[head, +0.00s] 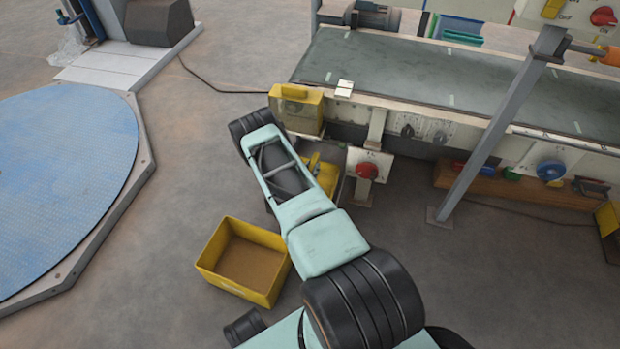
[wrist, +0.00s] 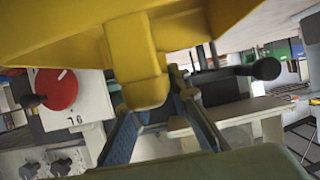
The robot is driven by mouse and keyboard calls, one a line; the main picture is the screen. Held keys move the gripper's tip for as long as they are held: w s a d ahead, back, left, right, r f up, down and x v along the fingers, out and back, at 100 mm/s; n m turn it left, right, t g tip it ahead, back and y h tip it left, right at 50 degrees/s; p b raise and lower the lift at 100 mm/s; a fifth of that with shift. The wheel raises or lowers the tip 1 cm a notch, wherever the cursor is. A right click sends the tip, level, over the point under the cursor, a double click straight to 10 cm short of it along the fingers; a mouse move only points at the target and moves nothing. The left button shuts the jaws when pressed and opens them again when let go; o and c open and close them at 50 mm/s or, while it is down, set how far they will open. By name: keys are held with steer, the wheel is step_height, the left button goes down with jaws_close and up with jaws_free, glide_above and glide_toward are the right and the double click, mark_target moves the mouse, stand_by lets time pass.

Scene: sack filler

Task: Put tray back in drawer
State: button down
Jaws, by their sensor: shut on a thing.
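My gripper (wrist: 158,108) is shut on the tab of a yellow thing, which looks like the tray (wrist: 60,35). In the wrist view its yellow body fills the top, and its tab hangs down between my fingers. In the head view a part of a yellow thing (head: 322,172) shows just right of my arm's link, beside the conveyor's front; my arm hides the rest of it and my fingers. I cannot make out a drawer or its opening in either view.
An open yellow box (head: 212,252) with a brown inside stands on the floor left of my arm. A yellow housing (head: 297,112) is at the conveyor's left end. A red knob (head: 367,170) is close right of my gripper, also in the wrist view (wrist: 56,90). A grey post (head: 497,130) stands right.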

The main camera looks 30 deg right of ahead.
steer(key=shift+w+d+f+b, duration=0.15)
steer(key=shift+w+f+b, duration=0.2)
steer(key=shift+w+f, duration=0.45)
steer(key=shift+f+b, duration=0.6)
steer(key=shift+f, duration=0.95)
steer(key=shift+f, duration=0.15)
steer(key=c, duration=1.8)
jaws_free()
steer(key=shift+s+r, duration=0.1)
steer(key=shift+r, duration=0.15)
steer(key=p+v, duration=0.4)
steer(key=v, duration=0.7)
steer(key=shift+s+a, duration=0.25)
steer(key=shift+a, duration=0.1)
